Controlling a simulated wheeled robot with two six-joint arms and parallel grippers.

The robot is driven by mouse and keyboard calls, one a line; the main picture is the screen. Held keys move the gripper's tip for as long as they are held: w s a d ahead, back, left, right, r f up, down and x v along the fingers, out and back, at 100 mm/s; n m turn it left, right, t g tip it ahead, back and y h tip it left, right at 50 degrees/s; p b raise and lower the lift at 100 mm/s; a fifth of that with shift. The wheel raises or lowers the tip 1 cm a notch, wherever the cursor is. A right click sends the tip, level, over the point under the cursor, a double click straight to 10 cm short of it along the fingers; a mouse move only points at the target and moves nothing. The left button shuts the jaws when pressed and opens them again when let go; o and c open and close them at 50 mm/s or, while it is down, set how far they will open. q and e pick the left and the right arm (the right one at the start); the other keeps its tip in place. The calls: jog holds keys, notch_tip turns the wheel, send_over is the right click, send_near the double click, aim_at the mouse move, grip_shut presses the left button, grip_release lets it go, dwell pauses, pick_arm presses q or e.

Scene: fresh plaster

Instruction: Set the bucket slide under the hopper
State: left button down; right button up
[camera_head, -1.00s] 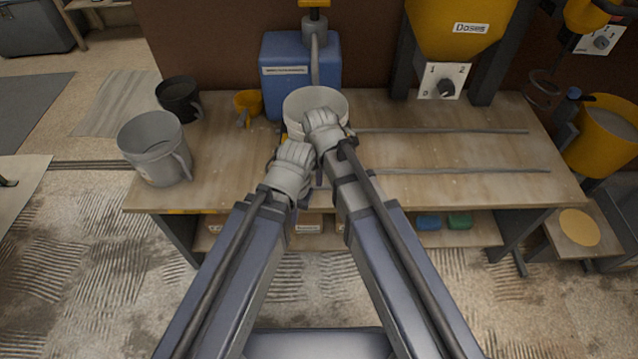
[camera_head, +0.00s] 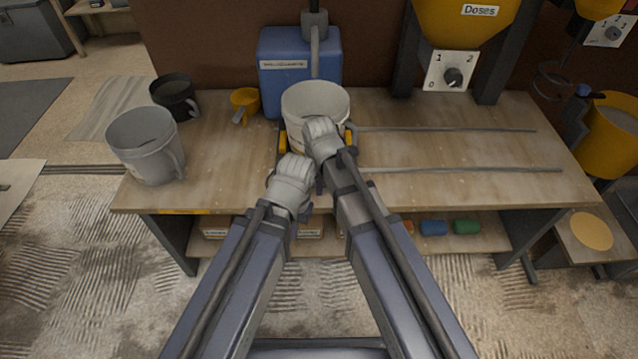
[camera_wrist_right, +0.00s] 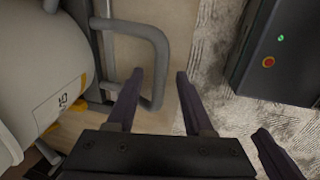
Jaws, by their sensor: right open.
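A white bucket (camera_head: 313,97) stands upright at the left end of two grey rails (camera_head: 455,129) on the bench. Yellow parts of the slide (camera_head: 283,142) show at its sides; my arms hide most of the slide. The yellow hopper (camera_head: 455,28), marked "Doses", is at the back, right of the bucket. My right gripper (camera_wrist_right: 159,75) is open in the right wrist view, with part of a grey loop handle (camera_wrist_right: 145,30) between its fingers. The bucket is at the left there (camera_wrist_right: 40,65). My left gripper (camera_head: 290,175) is just in front of the slide; its fingers are hidden.
A blue container (camera_head: 285,90) stands behind the bucket. A yellow scoop (camera_head: 244,102), a black bucket (camera_head: 172,92) and a grey bucket (camera_head: 140,140) are to the left. The bench top (camera_head: 470,150) along the rails is clear.

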grip_shut()
dwell(0.3)
dwell(1.1)
